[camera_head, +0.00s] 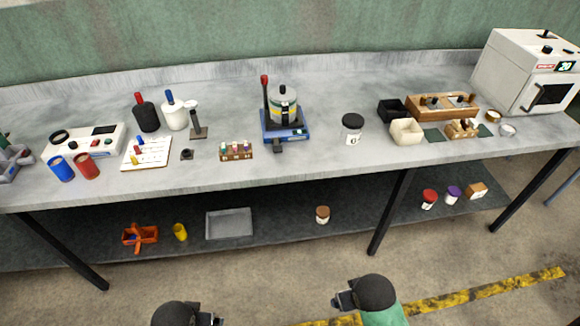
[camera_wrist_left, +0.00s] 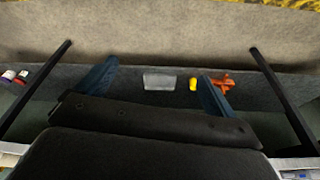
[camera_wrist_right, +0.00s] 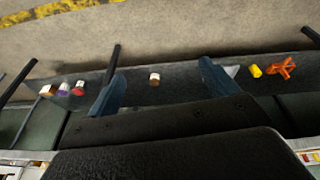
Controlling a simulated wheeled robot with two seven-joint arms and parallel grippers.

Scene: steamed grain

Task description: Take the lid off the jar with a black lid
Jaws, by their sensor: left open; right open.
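The jar with a black lid (camera_head: 352,128) stands upright on the grey tabletop, right of the middle in the head view. Its body is clear or whitish with a label, and the black lid (camera_head: 353,120) sits on top. My left gripper (camera_head: 217,320) is low at the bottom edge of the head view, well in front of the table; its fingers show apart and empty in the left wrist view (camera_wrist_left: 155,85). My right gripper (camera_head: 338,300) is also in front of the table, below the jar, and its fingers are apart and empty in the right wrist view (camera_wrist_right: 160,85).
A blue-based device with a pot (camera_head: 284,110) stands left of the jar. A black bin (camera_head: 391,109), a cream bin (camera_head: 406,131) and a wooden rack (camera_head: 441,106) stand to its right. The table (camera_head: 320,160) is clear in front of the jar. A lower shelf (camera_head: 280,222) holds small items.

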